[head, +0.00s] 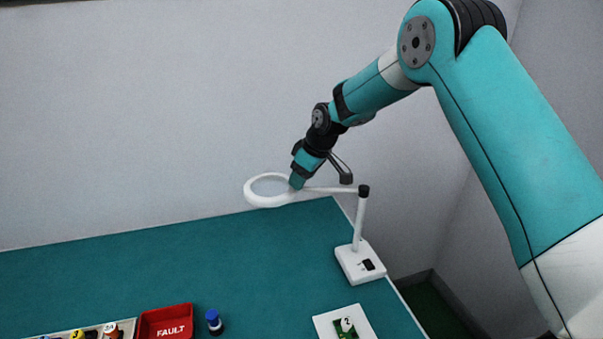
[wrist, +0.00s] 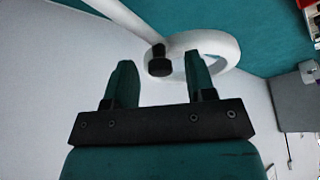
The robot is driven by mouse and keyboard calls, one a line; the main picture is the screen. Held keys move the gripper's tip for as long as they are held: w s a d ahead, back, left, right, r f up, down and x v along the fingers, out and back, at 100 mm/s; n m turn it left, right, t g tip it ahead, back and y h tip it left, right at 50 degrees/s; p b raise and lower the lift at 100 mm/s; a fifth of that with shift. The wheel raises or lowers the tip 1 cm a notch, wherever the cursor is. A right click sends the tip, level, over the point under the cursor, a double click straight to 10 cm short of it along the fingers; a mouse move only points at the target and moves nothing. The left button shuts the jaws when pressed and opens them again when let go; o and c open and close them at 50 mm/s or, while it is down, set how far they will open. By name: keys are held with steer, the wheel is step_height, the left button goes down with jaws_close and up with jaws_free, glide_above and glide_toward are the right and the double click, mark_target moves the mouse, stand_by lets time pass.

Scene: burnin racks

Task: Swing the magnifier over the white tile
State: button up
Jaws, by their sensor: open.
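The white magnifier (head: 257,198) stands at the table's back right, with a round ring lens, a thin level arm, an upright post and a square base (head: 347,262). Its ring points left, over the green table. The white tile (head: 326,321) lies at the front right, with a small green board marked 2 (head: 345,329) on it. My gripper (head: 296,182) is at the ring's right side, where the arm joins. In the wrist view my gripper (wrist: 159,61) is open, with a black knob (wrist: 159,63) between the fingertips and the ring (wrist: 232,50) behind the right finger. I cannot tell whether they touch.
A red FAULT bin (head: 166,322), a blue-capped bottle (head: 214,321) and a tray of small coloured items (head: 92,332) are along the front. The table's middle is clear. A wall stands behind, and the table's right edge is close to the magnifier's base.

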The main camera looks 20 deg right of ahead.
steer(key=shift+w+a+f, duration=0.1)
steer(key=shift+a+f, duration=0.05)
steer(key=shift+f, duration=0.35)
jaws_close()
